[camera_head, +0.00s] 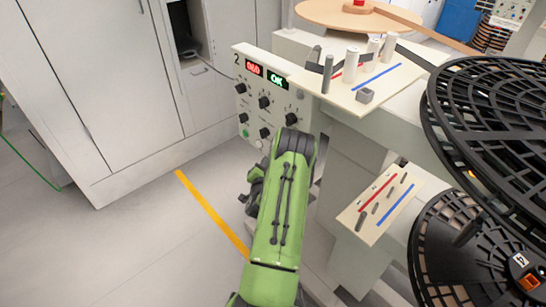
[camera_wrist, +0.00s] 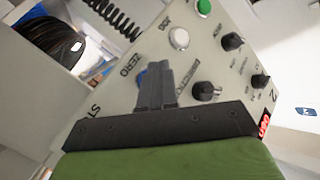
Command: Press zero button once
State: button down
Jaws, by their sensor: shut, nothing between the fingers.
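The control panel (camera_head: 279,92) of station 2 is a pale plate with knobs and two lit displays, one red and one green reading OK. In the wrist view my gripper (camera_wrist: 158,70) is shut and empty, its fingers together in front of the panel. In the head view my green arm hides the gripper and the zero button.
A white button (camera_wrist: 179,38) and a green button (camera_wrist: 204,7) are near the fingers, with several black knobs (camera_wrist: 206,91) to the right. Large black reels (camera_head: 490,110) stand at the right. Grey cabinets (camera_head: 95,80) stand at the left, with open floor (camera_head: 130,240) before them.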

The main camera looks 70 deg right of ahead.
dwell(0.7)
jog(key=shift+s+d, duration=0.2)
jog(key=shift+d, duration=0.2)
jog(key=shift+s+d+b, duration=0.2)
jog(key=shift+d+b, duration=0.1)
jog(key=shift+d, duration=0.05)
dwell(0.6)
jog(key=shift+a, duration=0.1)
jog(key=shift+w+a+p, duration=0.35)
jog(key=shift+a+p, duration=0.15)
jog(key=shift+a, duration=0.1)
jog(key=shift+w+a+p, duration=0.4)
jog(key=shift+a+p, duration=0.05)
jog(key=shift+a, duration=0.3)
jog(key=shift+w+a+p, duration=0.35)
jog(key=shift+a+p, duration=0.05)
jog(key=shift+a, duration=0.35)
jog(key=shift+w+a+p, duration=0.4)
jog(key=shift+a+p, duration=0.05)
jog(key=shift+a, duration=0.3)
